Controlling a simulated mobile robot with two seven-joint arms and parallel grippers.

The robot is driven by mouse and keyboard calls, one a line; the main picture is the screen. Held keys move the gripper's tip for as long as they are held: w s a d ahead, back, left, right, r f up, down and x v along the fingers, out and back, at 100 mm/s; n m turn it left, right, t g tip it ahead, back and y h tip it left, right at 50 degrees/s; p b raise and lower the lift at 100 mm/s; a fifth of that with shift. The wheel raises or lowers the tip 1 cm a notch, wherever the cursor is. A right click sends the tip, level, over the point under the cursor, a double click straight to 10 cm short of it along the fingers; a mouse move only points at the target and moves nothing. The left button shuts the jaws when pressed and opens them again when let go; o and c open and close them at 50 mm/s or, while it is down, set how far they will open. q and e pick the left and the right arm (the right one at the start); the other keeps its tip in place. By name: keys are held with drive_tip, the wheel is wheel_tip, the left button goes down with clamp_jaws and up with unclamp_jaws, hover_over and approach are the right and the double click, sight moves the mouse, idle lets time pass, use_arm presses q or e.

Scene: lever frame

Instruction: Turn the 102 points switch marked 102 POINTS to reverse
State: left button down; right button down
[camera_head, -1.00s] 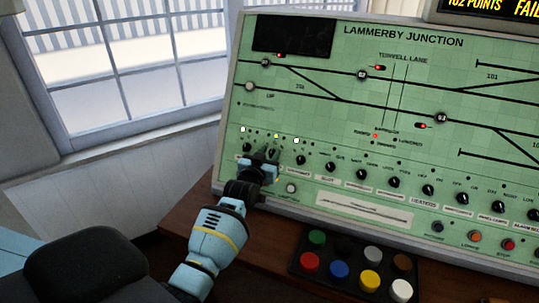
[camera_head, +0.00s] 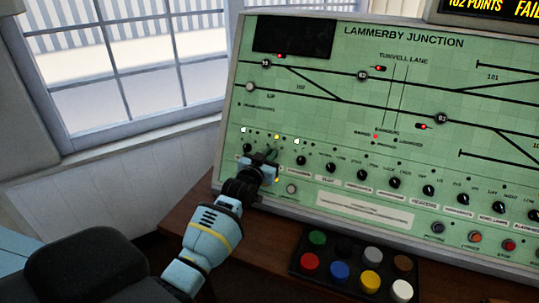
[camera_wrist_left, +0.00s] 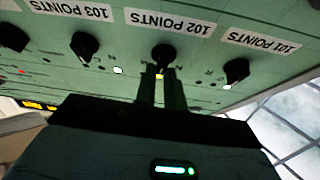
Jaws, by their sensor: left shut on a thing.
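The 102 points switch (camera_wrist_left: 163,55) is a black rotary knob beside its white "102 POINTS" label (camera_wrist_left: 170,22); the left wrist view shows both upside down. My left gripper (camera_wrist_left: 160,85) is shut on this knob, its two narrow fingers meeting it from below in that view. A yellow lamp (camera_wrist_left: 159,74) shows between the fingers. In the head view my left gripper (camera_head: 264,158) is against the lower left of the green panel (camera_head: 300,100) and hides most of the knob. The knob's exact pointing direction is hard to tell. My right gripper is not in view.
The 101 points knob (camera_wrist_left: 236,72) and 103 points knob (camera_wrist_left: 85,45) sit close on either side. More knobs run along the panel to the right. A black box of coloured buttons (camera_head: 340,284) stands on the desk. A window (camera_head: 130,70) is at left.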

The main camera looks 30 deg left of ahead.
use_arm(q)
drive_tip(key=m+h, duration=0.1)
drive_tip(key=m, duration=0.1)
drive_tip(key=m+h, duration=0.1)
drive_tip(key=m, duration=0.2)
drive_tip(key=shift+a+h, duration=0.1)
drive_tip(key=shift+h, duration=0.3)
drive_tip(key=shift+m+g+h, duration=0.35)
drive_tip(key=shift+m+h, duration=0.15)
drive_tip(key=shift+m, duration=0.8)
drive_tip(key=shift+m+g+h, duration=0.35)
drive_tip(key=shift+m+h, duration=0.15)
drive_tip(key=shift+m, duration=0.8)
drive_tip(key=shift+f, duration=0.1)
drive_tip(key=c, duration=1.5)
unclamp_jaws()
drive_tip(key=s, duration=0.5)
drive_tip(key=s+r, duration=0.1)
drive_tip(key=s, duration=0.1)
drive_tip(key=shift+s+a+p, duration=0.35)
drive_tip(key=shift+a+p, duration=0.05)
